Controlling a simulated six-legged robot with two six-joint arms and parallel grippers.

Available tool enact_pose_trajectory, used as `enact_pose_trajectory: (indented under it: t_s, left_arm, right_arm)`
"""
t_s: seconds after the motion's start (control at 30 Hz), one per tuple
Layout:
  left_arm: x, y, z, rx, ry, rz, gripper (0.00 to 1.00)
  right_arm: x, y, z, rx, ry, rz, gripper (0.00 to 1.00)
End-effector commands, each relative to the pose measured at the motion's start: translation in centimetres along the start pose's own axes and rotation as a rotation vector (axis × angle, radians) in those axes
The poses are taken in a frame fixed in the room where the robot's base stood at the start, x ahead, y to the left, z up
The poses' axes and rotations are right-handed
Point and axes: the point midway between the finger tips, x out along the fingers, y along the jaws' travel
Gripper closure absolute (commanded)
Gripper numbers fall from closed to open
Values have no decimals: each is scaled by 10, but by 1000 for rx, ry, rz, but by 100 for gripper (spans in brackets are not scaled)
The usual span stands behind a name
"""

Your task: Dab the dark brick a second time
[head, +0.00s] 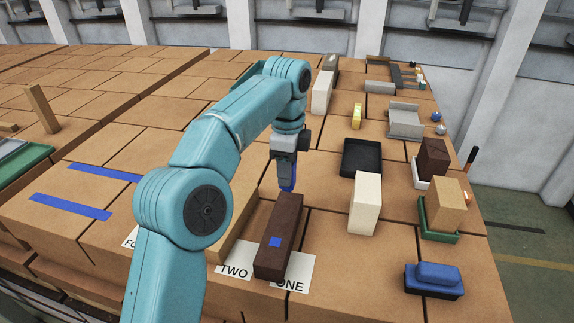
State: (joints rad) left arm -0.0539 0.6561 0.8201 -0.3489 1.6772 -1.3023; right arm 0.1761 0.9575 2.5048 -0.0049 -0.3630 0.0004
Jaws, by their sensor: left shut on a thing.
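The dark brick (270,250) lies lengthwise on a white card marked ONE (297,274). One blue square dab (275,241) shows on its top, toward the near end. My left gripper (287,160) points down above the far end of the dark brick. My right gripper is not in view.
A tan brick (240,225) lies left of the dark one, by the card marked TWO (234,271). A cream brick (366,200) stands upright to the right. A blue block on a dark base (434,281) sits at the near right. A black tray (362,158) lies farther back.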

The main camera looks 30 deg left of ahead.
Motion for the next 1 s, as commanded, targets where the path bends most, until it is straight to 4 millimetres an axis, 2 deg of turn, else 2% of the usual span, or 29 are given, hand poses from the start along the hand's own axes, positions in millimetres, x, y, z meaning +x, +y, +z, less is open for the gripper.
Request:
enact_pose_trajectory:
  t_s: [0.17,0.5,0.7,1.0]
  left_arm:
    - [12,0,3,-3,0,0,77]
    - [51,0,3,-4,1,-1,77]
    - [60,0,1,-3,1,-2,77]
    - [60,0,1,-3,1,-2,77]
  right_arm:
    - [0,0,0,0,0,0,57]
    - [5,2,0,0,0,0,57]
    - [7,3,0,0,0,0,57]
    - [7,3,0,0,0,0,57]
